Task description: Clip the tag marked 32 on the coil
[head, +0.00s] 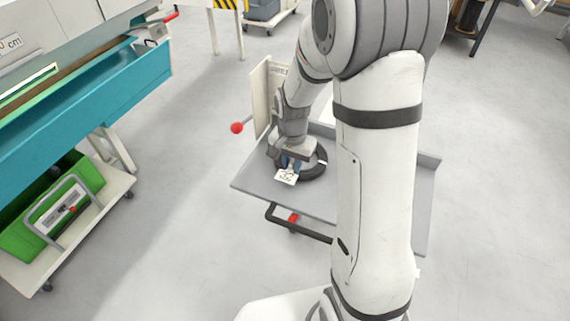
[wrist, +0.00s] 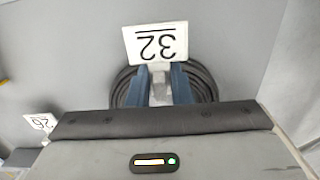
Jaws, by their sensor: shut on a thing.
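The black coil (head: 316,167) lies on the grey tray of a cart, partly hidden by my gripper (head: 289,165). The white tag marked 32 (head: 286,177) is at my fingertips, at the coil's near left side. In the wrist view the tag (wrist: 155,43) appears upside down. My blue fingers (wrist: 157,78) are shut on its light-coloured clip part, and the coil (wrist: 205,84) shows behind and on both sides of them. I cannot tell whether the clip is around the coil's strands or just above them.
The grey tray (head: 318,200) has raised edges. A pale upright panel (head: 261,97) and a red-knobbed lever (head: 237,128) stand beside my wrist. Another white numbered tag (wrist: 41,122) shows at left in the wrist view. A teal bench (head: 95,105) and green crate (head: 50,205) are at left.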

